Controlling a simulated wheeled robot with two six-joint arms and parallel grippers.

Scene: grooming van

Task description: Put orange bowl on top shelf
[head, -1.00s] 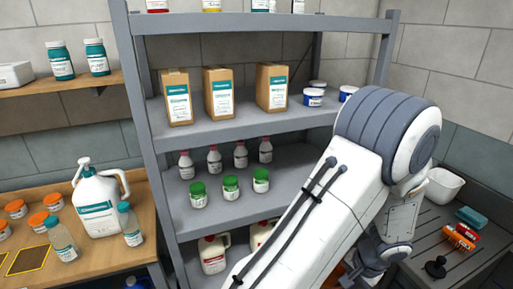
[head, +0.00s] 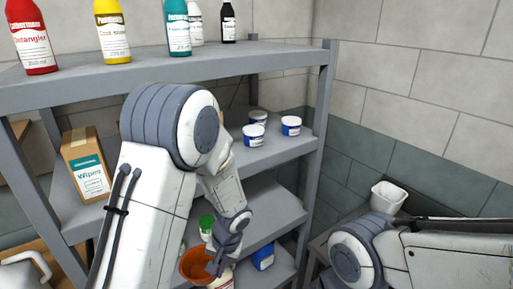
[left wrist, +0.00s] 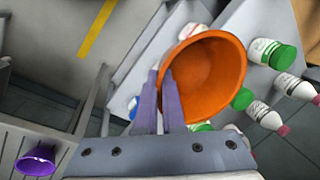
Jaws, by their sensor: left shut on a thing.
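The orange bowl (head: 194,268) is low in the head view, in front of the lower shelves and partly hidden by my gripper. My left gripper (head: 214,264) is shut on it. In the left wrist view the orange bowl (left wrist: 215,72) is tilted, its inside facing the camera, with the purple fingers of my left gripper (left wrist: 160,97) at its rim. The top shelf (head: 270,60) is well above the bowl and carries several bottles along its left and middle part. My right arm shows at the lower right of the head view, but its gripper is out of view.
A rack post (head: 318,130) rises at the right. The top shelf's right end looks bare. A purple cup (left wrist: 37,160) shows in the left wrist view.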

